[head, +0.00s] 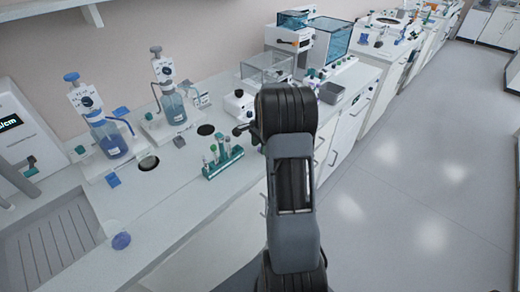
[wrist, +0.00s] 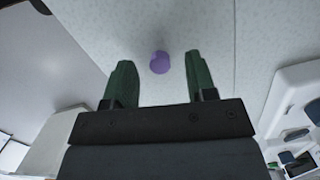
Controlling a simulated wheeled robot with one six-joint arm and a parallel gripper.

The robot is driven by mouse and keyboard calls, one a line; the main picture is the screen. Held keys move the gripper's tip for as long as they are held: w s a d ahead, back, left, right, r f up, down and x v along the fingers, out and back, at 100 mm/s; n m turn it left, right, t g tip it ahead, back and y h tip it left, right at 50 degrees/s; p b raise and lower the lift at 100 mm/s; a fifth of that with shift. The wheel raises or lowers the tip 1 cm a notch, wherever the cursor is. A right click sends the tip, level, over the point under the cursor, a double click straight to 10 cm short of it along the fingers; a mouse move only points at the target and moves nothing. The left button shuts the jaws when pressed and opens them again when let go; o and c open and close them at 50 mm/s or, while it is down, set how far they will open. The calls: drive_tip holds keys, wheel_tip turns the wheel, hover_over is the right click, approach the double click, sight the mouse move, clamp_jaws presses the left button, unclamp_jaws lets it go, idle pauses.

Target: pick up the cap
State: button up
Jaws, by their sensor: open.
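The cap (wrist: 160,62) is a small round purple piece on a pale speckled surface in the wrist view. My gripper (wrist: 160,60) is open, with one green finger on each side of the cap in the picture. The fingers do not touch it, and I cannot tell how far the cap lies beyond the tips. In the head view, a rounded blue-purple piece (head: 121,241) lies near the front edge of the bench; I cannot tell for sure that it is the same cap. My gripper does not show clearly in the head view.
A green rack (head: 222,163) with several tubes stands near the bench's front edge. Two bottles of blue liquid (head: 111,140) (head: 173,107) with dispensers stand behind. A grey ribbed basin (head: 48,243) is at the lower left. The floor (head: 420,190) at right is clear.

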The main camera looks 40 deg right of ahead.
drive_tip(key=shift+a+f, duration=0.1)
drive_tip(key=shift+f, duration=0.35)
drive_tip(key=shift+c, duration=0.4)
drive_tip(key=c, duration=0.7)
